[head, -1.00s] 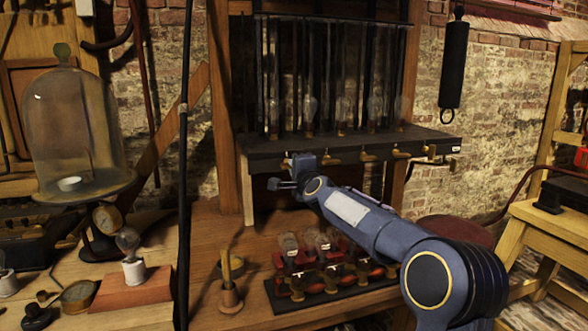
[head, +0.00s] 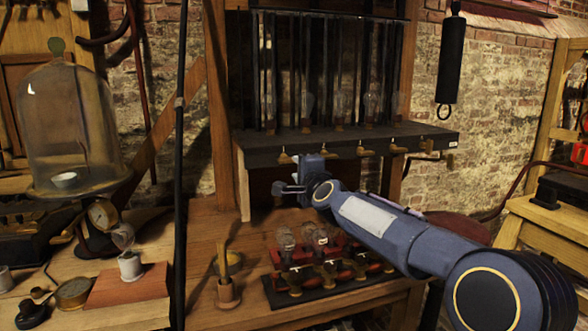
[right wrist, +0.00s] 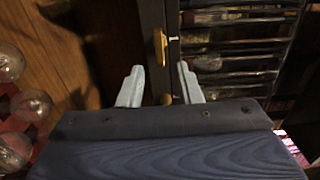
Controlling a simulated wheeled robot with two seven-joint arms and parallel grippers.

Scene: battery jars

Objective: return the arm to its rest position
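My right arm reaches in from the lower right in the head view, and its dark blue gripper (head: 282,188) is just below the front edge of the black shelf (head: 330,146). In the right wrist view the two pale fingers (right wrist: 161,85) stand apart with nothing held between them. The shelf's edge and a brass fitting (right wrist: 160,46) show beyond the fingers. My left gripper is in neither current view.
Under my arm, a black-based rack (head: 345,287) holds several bulbs and brass fittings. Glass tubes (head: 340,104) stand on the shelf. A glass dome (head: 65,125), a bulb on a brick-coloured block (head: 130,285) and a wooden holder (head: 228,295) are left. A dark vertical pole (head: 180,200) stands between.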

